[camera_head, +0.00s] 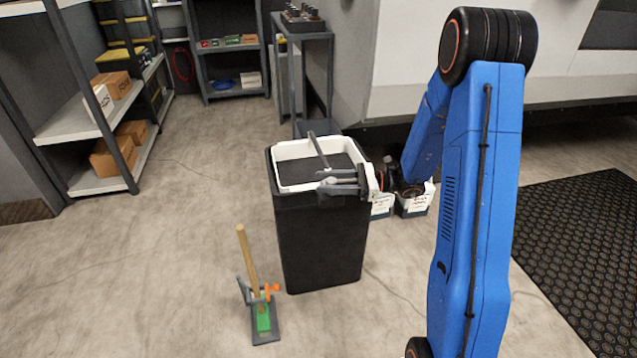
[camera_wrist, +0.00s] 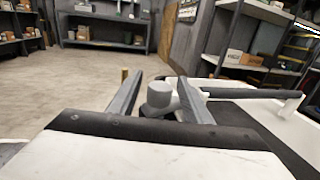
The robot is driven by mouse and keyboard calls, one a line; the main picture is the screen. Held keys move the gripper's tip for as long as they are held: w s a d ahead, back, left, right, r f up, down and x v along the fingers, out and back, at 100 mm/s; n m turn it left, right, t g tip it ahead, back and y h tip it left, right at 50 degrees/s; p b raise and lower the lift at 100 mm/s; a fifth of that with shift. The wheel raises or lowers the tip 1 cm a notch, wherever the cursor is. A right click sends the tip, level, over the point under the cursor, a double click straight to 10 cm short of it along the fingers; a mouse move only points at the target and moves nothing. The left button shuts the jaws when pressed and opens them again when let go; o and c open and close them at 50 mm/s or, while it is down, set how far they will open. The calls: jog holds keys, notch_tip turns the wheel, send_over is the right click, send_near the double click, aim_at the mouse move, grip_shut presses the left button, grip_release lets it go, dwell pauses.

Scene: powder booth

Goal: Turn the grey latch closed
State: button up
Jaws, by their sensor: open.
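A grey latch (camera_head: 318,150) with a long bar lies over the top of a black bin-like stand (camera_head: 322,240) with a white rim. In the wrist view the bar (camera_wrist: 250,92) runs to the right, its far end by a small white post. A rounded light grey knob (camera_wrist: 160,96) stands near the bar's near end. My gripper (camera_head: 336,184) is open at the stand's near right corner, pointing left. In the wrist view its fingers (camera_wrist: 158,98) are on either side of the knob. I cannot tell whether they touch it. The knob's lower part is hidden.
A wooden-handled tool with a green and orange base (camera_head: 262,312) stands on the floor in front. Shelves with boxes (camera_head: 110,120) are at the left. White containers (camera_head: 413,204) stand behind the stand at the right. The floor at left is clear.

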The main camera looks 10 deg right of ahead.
jog(key=shift+x, duration=1.3)
jog(key=c, duration=1.1)
jog(key=shift+o, duration=0.2)
jog(key=shift+w+d+m+t+h, duration=0.15)
jog(key=shift+m+t+h, duration=0.1)
jog(key=shift+m+t, duration=0.4)
jog(key=shift+w+a+m+t+h, duration=0.15)
jog(key=shift+m+t+h, duration=0.2)
jog(key=shift+t, duration=0.45)
jog(key=shift+w+d+m+t+h, duration=0.1)
jog(key=shift+w+m+t+h, duration=0.1)
jog(key=shift+m+t, duration=0.5)
jog(key=shift+w+d+m+t+h, duration=0.2)
jog(key=shift+m+t+h, duration=0.4)
jog(key=shift+t, duration=0.55)
jog(key=o, duration=1.1)
jog(key=shift+c, duration=0.2)
